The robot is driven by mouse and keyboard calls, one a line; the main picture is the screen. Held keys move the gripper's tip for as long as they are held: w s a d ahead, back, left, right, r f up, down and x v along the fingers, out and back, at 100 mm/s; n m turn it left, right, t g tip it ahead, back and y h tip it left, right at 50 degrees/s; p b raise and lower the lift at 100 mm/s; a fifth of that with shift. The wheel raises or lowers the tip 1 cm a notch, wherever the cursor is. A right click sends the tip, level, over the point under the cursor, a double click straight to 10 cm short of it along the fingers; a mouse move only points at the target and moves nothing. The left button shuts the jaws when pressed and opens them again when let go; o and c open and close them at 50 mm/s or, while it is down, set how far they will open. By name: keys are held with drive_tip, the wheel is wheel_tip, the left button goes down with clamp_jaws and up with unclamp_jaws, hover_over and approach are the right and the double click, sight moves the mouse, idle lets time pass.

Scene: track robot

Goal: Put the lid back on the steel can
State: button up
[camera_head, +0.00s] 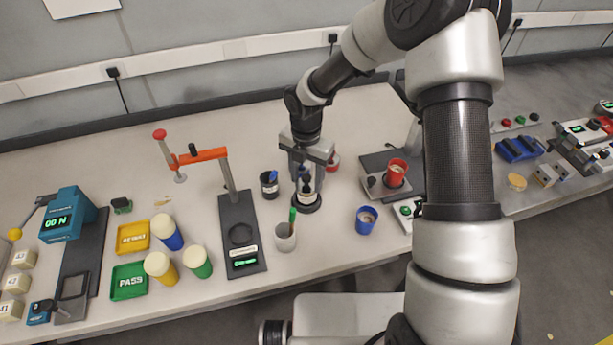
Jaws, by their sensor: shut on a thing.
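My gripper (305,180) points down over the middle of the bench, with its jaws shut on a small dark piece. This looks like the lid, though the fingers hide most of it. Directly below is a small pale upright body on a round black base (308,205). It may be the steel can, but I cannot make out its rim or whether the lid touches it. A dark cup (269,191) with a blue item in it stands just left. A grey cup (285,243) with a green stick stands in front.
A red cup (396,177) stands on a grey device at right, and a blue cup (366,222) is nearer the front edge. An orange-armed stand (230,180) is at left. Several coloured cylinders and trays lie further left. My arm hides part of the right side.

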drive_tip(key=o, duration=1.6)
drive_tip(key=shift+r, duration=0.1)
drive_tip(key=shift+r+p, duration=2.85)
drive_tip(key=shift+r, duration=0.6)
clamp_jaws()
